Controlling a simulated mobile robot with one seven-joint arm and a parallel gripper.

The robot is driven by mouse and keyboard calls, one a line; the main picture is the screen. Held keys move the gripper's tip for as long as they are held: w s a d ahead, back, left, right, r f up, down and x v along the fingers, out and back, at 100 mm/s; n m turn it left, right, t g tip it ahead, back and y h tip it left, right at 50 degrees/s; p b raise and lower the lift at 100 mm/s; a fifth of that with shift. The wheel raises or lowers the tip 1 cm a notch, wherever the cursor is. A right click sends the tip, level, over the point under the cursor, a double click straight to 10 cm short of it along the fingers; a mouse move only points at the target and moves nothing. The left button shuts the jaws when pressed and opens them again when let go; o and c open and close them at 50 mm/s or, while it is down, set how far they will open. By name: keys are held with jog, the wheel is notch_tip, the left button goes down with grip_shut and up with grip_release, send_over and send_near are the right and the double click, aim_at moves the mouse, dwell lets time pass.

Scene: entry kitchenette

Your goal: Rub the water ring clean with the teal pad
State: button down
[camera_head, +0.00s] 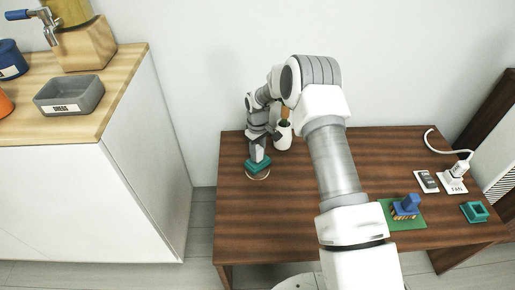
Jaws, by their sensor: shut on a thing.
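The teal pad (258,165) is at the left end of the dark wooden table (258,232). My gripper (257,156) points down and is shut on the pad from above. The pale water ring (257,176) shows as a thin light curve just below the pad's near edge. The rest of the ring is hidden by the pad. The pad is at or very near the table top; I cannot tell whether it presses on it.
A white pot (283,139) stands close behind and right of my gripper. To the right are a green mat (418,223) with a blue block-like tool (406,206), a teal square frame (475,212) and a white plug (459,170). A wooden counter (122,68) stands left.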

jog(key=shift+s+f+p, duration=0.1)
jog(key=shift+s+p, duration=0.9)
jog(key=shift+s, duration=2.4)
jog(key=shift+a, duration=0.15)
jog(key=shift+w+b, duration=0.3)
jog(key=shift+w, duration=0.3)
jog(key=shift+w+r+b, duration=0.2)
jog(key=shift+w+b, duration=0.25)
jog(key=shift+w, duration=0.85)
jog(key=shift+w+f+b, duration=0.25)
jog(key=shift+w+b, duration=0.6)
jog(key=shift+w, duration=0.45)
jog(key=shift+w+b, duration=0.8)
jog(key=shift+w, duration=0.65)
jog(key=shift+w+r, duration=0.2)
jog(key=shift+w, duration=0.6)
jog(key=shift+s+p, duration=1.65)
jog(key=shift+s, duration=1.1)
jog(key=shift+s+p, duration=0.75)
jog(key=shift+s, duration=1.4)
jog(key=shift+s+f, duration=0.2)
jog(key=shift+s, duration=0.4)
